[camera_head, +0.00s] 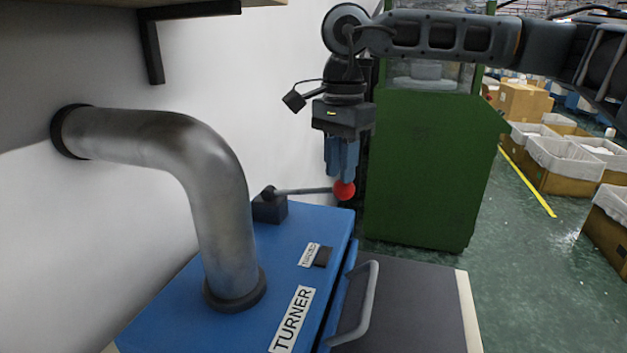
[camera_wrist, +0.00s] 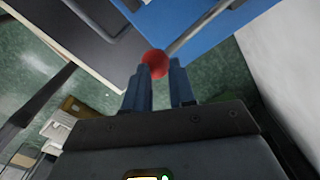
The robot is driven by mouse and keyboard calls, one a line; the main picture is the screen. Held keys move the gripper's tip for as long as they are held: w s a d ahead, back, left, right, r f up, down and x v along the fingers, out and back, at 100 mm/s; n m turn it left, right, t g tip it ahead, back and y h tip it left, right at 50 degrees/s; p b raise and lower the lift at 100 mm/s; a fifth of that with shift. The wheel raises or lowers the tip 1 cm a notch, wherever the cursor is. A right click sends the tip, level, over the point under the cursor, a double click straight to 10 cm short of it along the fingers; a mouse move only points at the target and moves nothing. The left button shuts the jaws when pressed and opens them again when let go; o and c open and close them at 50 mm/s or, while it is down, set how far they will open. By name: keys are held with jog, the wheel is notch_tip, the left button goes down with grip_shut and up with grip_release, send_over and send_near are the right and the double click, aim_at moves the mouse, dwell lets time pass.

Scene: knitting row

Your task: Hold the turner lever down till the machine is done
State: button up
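The blue turner machine (camera_head: 185,318) stands at the lower left in the head view, with a TURNER label on its top. Its lever (camera_head: 305,191) runs from a dark pivot block to the right, about level, and ends in a red ball (camera_head: 344,190). My gripper (camera_head: 342,178) points down over the machine's far right corner, its fingertips at the ball. A small dark panel (camera_head: 323,257) on the machine's top shows no light.
A thick metal pipe (camera_head: 215,190) rises from the machine's top and bends into the wall at left. A grey handle (camera_head: 366,300) stands at the machine's right side. A green cabinet (camera_head: 425,170) is behind my gripper. Lined crates (camera_head: 565,160) stand at far right, with open floor before them.

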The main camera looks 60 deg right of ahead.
jog(key=shift+f, duration=0.1)
jog(key=shift+s+f+b, duration=0.15)
jog(key=shift+f+b, duration=0.7)
jog(key=shift+b, duration=0.1)
jog(key=shift+s+f+b, duration=0.1)
jog(key=shift+f+b, duration=0.7)
jog(key=shift+b, duration=0.15)
jog(key=shift+r, duration=0.1)
dwell(0.9)
notch_tip(320, 180, up, 13)
jog(key=p, duration=0.6)
dwell(0.8)
dwell(0.5)
